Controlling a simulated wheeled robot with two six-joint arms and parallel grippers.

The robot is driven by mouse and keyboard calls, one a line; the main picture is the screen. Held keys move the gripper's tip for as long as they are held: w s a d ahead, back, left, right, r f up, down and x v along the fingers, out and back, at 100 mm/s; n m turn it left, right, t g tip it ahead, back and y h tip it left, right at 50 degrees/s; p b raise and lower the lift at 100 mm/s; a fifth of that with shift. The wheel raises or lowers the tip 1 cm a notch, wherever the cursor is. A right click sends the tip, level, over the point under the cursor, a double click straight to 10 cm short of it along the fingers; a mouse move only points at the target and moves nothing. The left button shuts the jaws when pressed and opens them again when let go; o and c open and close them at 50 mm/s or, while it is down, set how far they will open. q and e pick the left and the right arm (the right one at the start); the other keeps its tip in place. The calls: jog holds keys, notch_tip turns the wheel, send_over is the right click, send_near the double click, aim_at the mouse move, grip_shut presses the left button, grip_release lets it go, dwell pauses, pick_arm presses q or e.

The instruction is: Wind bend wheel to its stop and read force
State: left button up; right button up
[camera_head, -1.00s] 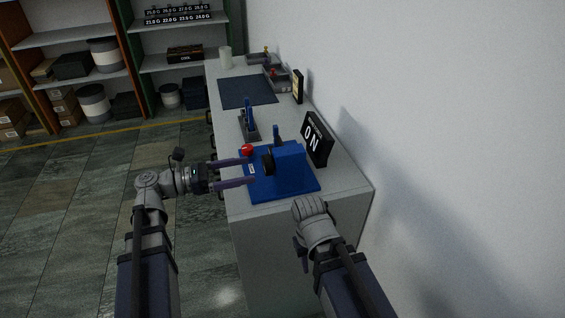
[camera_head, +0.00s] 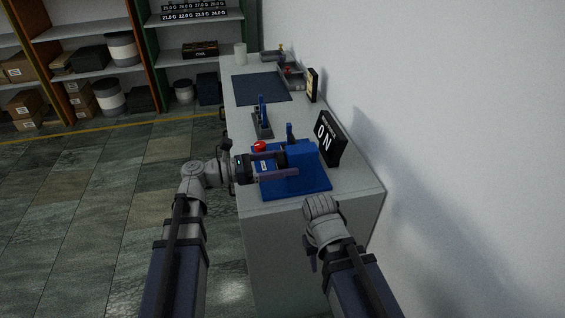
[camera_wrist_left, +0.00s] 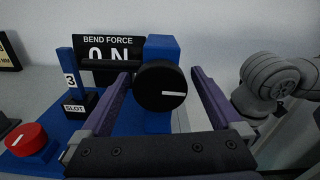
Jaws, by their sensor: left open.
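The black bend wheel (camera_wrist_left: 162,88) with a white mark, almost level, fronts the blue press (camera_head: 305,160) on the bench. My left gripper (camera_head: 290,165) is open. In the left wrist view its purple fingers (camera_wrist_left: 163,78) lie either side of the wheel, with visible gaps; I cannot tell of any contact. In the head view the fingers largely hide the wheel. The black BEND FORCE display (camera_head: 330,138) reads 0 N; it also shows in the left wrist view (camera_wrist_left: 108,50), partly covered. My right arm's grey end (camera_head: 322,210) is by the bench's near end; its fingers are hidden.
A red button (camera_wrist_left: 27,139) and a blue post marked 3 over a SLOT label (camera_wrist_left: 74,108) stand left of the wheel. A blue-handled device (camera_head: 262,122), dark mat (camera_head: 262,87) and trays (camera_head: 292,77) lie farther along the bench (camera_head: 235,125). A wall bounds the right.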

pick_arm(q)
jog(key=c, duration=1.4)
jog(key=m, duration=0.4)
jog(key=o, duration=1.4)
jog(key=v, duration=0.8)
